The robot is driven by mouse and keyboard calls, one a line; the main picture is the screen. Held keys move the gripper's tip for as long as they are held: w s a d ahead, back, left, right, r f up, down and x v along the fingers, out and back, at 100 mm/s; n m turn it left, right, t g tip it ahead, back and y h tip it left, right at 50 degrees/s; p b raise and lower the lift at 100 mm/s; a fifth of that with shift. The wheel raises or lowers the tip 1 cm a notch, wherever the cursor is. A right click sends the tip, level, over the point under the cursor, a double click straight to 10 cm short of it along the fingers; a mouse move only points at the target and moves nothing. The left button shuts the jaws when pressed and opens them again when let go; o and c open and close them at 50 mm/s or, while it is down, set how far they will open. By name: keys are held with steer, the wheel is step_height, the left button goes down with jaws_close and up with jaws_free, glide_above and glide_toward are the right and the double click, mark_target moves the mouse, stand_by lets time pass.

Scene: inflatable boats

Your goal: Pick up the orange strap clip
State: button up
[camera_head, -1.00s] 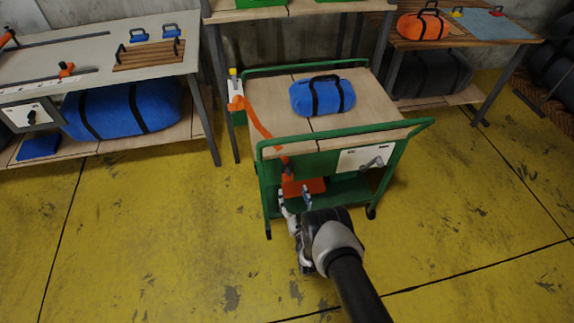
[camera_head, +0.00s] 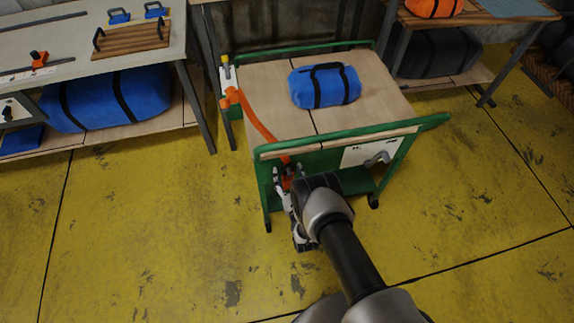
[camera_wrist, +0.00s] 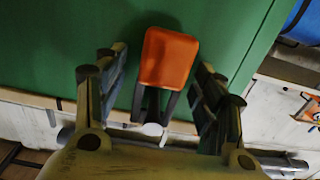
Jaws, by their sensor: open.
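The orange strap clip (camera_wrist: 168,58) shows in the wrist view as a rounded orange block with dark legs below it, in front of a green panel. My gripper (camera_wrist: 160,66) is open, with one finger on each side of the clip and visible gaps between. In the head view, my gripper (camera_head: 289,178) is at the front left of the green cart, at the lower end of the orange strap (camera_head: 262,128). The strap runs from the cart's left post over the top and down the front. The clip is mostly hidden there by my gripper.
The green cart (camera_head: 410,126) carries a blue duffel bag (camera_head: 324,86) on its wooden top. A white panel with a grey handle (camera_head: 380,157) is on its front right. A workbench (camera_head: 60,50) stands left. The yellow floor (camera_head: 140,230) around is clear.

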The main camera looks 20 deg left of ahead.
steer(key=shift+w, duration=0.1)
steer(key=shift+s+r, duration=0.15)
steer(key=shift+s, duration=0.05)
steer(key=shift+c, duration=0.3)
steer(key=c, duration=1.2)
steer(key=shift+w, duration=0.15)
